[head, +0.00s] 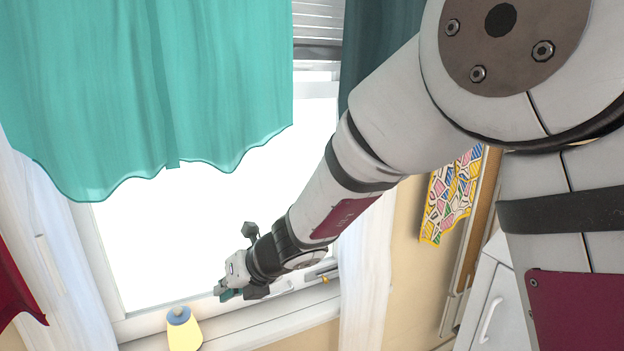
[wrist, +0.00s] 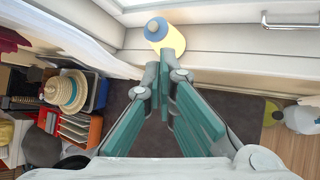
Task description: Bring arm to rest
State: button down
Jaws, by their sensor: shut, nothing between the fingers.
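My arm reaches from the upper right down to the left across the head view, in front of the bright window. My gripper (head: 226,292) is at its end, near the window sill. In the wrist view my gripper (wrist: 167,88) has its teal fingers brought together at the tips, with nothing held between them. A yellow object with a blue top (head: 184,332) is at the sill, below and left of the gripper in the head view. It also shows just beyond the fingertips in the wrist view (wrist: 166,38); I cannot tell the gap.
A teal curtain (head: 150,90) hangs at upper left. A patterned cloth (head: 452,195) hangs on the right wall above a white cabinet (head: 497,300). The wrist view shows an orange tote (wrist: 82,131) and straw hat (wrist: 66,92) at left, and open dark floor (wrist: 250,110).

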jog(key=s+d+r+n+p, duration=0.2)
jog(key=s+d+r+n, duration=0.35)
jog(key=r+n, duration=0.2)
jog(key=s+d+r+n+p, duration=0.3)
jog(key=s+d+r+n, duration=0.2)
jog(key=d+r+n, duration=0.25)
jog(key=s+d+r+n+h+p, duration=0.2)
jog(key=s+d+r+n+h, duration=0.1)
jog(key=s+d+n, duration=0.4)
jog(key=s+d+r+n+h+p, duration=0.3)
jog(key=s+d+n+h, duration=0.2)
jog(key=s+d, duration=0.8)
jog(key=d+n, duration=0.3)
jog(key=shift+s+d+n, duration=0.15)
jog(key=shift+s+n, duration=0.15)
jog(key=shift+s, duration=0.05)
jog(key=shift+r, duration=0.15)
